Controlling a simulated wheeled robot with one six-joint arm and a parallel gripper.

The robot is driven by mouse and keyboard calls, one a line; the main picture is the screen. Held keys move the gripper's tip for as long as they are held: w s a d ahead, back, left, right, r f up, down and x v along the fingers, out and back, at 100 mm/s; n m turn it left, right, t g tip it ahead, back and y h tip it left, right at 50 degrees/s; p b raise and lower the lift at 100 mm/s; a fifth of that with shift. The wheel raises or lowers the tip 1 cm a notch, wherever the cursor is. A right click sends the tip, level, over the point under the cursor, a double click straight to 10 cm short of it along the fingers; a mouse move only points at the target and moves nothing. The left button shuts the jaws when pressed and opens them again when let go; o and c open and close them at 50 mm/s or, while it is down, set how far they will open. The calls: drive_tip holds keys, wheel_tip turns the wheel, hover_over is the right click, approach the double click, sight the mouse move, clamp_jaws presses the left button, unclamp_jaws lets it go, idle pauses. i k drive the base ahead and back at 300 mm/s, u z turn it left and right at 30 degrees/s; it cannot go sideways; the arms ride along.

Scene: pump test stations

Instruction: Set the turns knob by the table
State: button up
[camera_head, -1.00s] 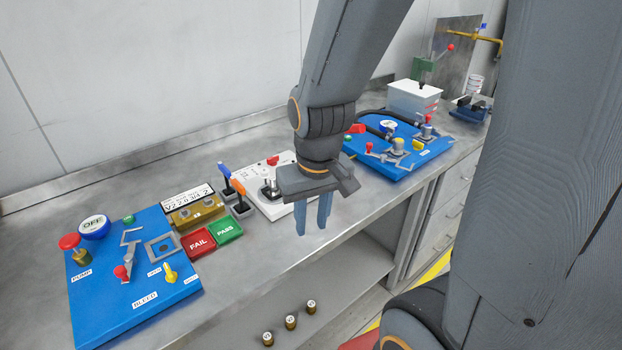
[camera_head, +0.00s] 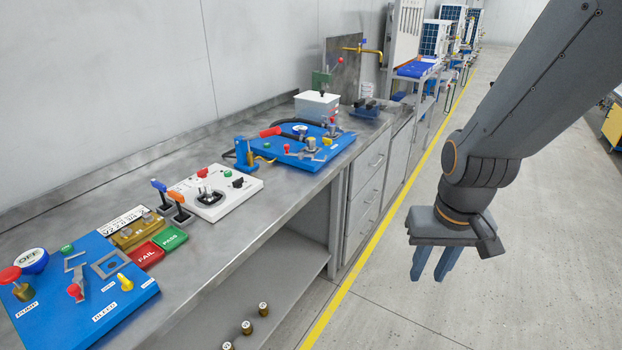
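My gripper (camera_head: 433,264) hangs over the grey floor to the right of the bench, clear of everything. Its two blue-grey fingers point down with a narrow gap between them and nothing visible in it. The white panel (camera_head: 232,201) on the bench carries a black knob (camera_head: 209,196) on a dial, a red knob (camera_head: 202,173) and a small dark knob (camera_head: 238,183). I cannot read its markings or tell which is the turns knob. A white printed plate (camera_head: 123,220) stands behind a brass block (camera_head: 130,236); its print is too small to read surely.
The steel bench (camera_head: 215,262) runs along the wall. A blue pump board (camera_head: 60,310) lies at its near end, beside red FAIL (camera_head: 147,254) and green PASS (camera_head: 170,238) pads. Another blue board (camera_head: 290,160) lies farther back. The floor (camera_head: 400,310) right of the yellow line is free.

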sight(237, 184)
drive_tip(key=z, duration=0.75)
drive_tip(key=i, duration=0.85)
drive_tip(key=u, duration=1.25)
drive_tip(key=i, duration=0.65)
drive_tip(key=u, duration=0.95)
drive_tip(key=i, duration=0.6)
drive_tip(key=u, duration=0.05)
